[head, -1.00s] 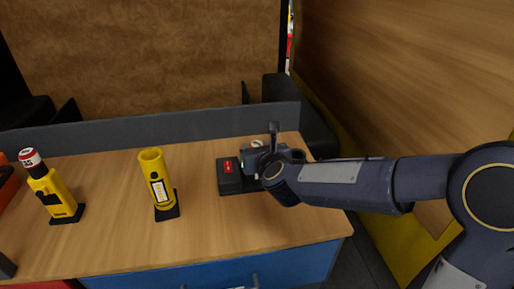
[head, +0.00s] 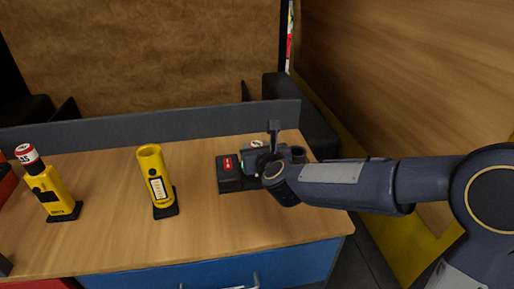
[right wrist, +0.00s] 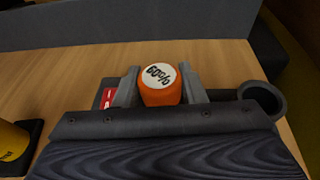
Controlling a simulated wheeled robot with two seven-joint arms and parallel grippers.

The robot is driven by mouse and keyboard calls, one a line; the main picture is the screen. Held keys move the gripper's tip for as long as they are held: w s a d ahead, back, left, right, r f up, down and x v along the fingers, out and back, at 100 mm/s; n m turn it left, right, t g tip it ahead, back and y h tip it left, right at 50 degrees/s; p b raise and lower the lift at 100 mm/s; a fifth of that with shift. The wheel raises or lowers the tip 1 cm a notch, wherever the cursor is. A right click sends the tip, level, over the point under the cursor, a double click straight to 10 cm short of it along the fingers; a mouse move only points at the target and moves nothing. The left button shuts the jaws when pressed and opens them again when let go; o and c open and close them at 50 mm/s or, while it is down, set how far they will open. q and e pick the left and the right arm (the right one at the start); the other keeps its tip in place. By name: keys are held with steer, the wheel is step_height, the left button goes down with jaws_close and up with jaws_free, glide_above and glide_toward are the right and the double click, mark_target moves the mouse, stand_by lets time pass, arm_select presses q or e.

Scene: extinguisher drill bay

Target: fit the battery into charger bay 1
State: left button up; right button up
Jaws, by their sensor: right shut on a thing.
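The battery (right wrist: 160,86) is orange with a white top marked 60%, and stands between the two fingers of my right gripper (right wrist: 162,92) in the right wrist view. The gripper is shut on it. In the head view only its pale top (head: 257,144) shows behind my right gripper (head: 262,160). The charger (head: 229,183) is a dark box with a red display and a small green light, just left of the gripper. My gripper and hand cover its right part, so I cannot tell whether the battery sits in a bay. My left gripper is out of view.
A dark round cup (head: 297,153) stands right of the gripper. Two yellow devices stand on the wooden table (head: 110,235), an upright one (head: 151,170) in the middle and one with a red-and-white top (head: 46,190) further left. A grey back panel (head: 190,127) edges the table.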

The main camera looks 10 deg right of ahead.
steer(key=shift+f+b, duration=0.3)
steer(key=shift+b, duration=0.05)
steer(key=o, duration=1.1)
steer(key=shift+v, duration=3.9)
